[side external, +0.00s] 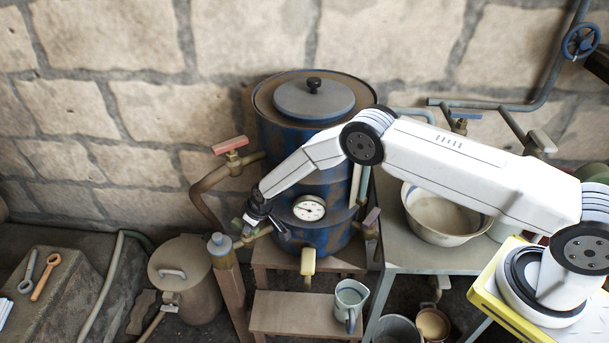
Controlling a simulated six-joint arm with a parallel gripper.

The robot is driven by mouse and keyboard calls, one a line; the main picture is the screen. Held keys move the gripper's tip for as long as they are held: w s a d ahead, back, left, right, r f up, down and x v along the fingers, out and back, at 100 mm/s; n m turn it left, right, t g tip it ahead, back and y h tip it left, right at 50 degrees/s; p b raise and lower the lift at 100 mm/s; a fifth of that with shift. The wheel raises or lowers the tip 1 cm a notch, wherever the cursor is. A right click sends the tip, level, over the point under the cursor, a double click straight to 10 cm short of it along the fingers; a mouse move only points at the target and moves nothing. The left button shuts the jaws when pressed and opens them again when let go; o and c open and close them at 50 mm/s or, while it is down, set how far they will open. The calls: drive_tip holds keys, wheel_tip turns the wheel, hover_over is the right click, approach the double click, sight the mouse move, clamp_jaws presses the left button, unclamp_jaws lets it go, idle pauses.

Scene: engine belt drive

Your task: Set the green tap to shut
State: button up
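The green tap (237,224) shows as a small green handle at the left of the blue drum, by a brass pipe fitting. My gripper (264,229) is just to its right, in front of the drum's lower left side. Its dark fingers look spread apart, with nothing visible held between them. The gripper partly covers the fitting, so I cannot tell whether it touches the tap or how the handle is turned.
The blue drum (330,235) carries a dial gauge (309,208). A red-handled tap (230,145) is above left, a yellow-handled tap (308,262) below. A bottle-like item (220,250) stands close below the gripper. A white basin (440,236) sits under my arm.

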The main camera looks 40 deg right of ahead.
clamp_jaws()
drive_tip(key=shift+a+m+h, duration=0.3)
drive_tip(key=shift+m+h, duration=0.2)
drive_tip(key=shift+m, duration=0.7)
drive_tip(key=shift+a+m+h, duration=0.2)
drive_tip(key=shift+m+h, duration=0.2)
drive_tip(key=shift+m, duration=0.8)
drive_tip(key=shift+a+m+h, duration=0.15)
drive_tip(key=shift+m+h, duration=0.15)
drive_tip(key=shift+m, duration=0.4)
drive_tip(key=o, duration=0.7)
unclamp_jaws()
drive_tip(key=shift+r, duration=0.15)
drive_tip(key=shift+v, duration=3.8)
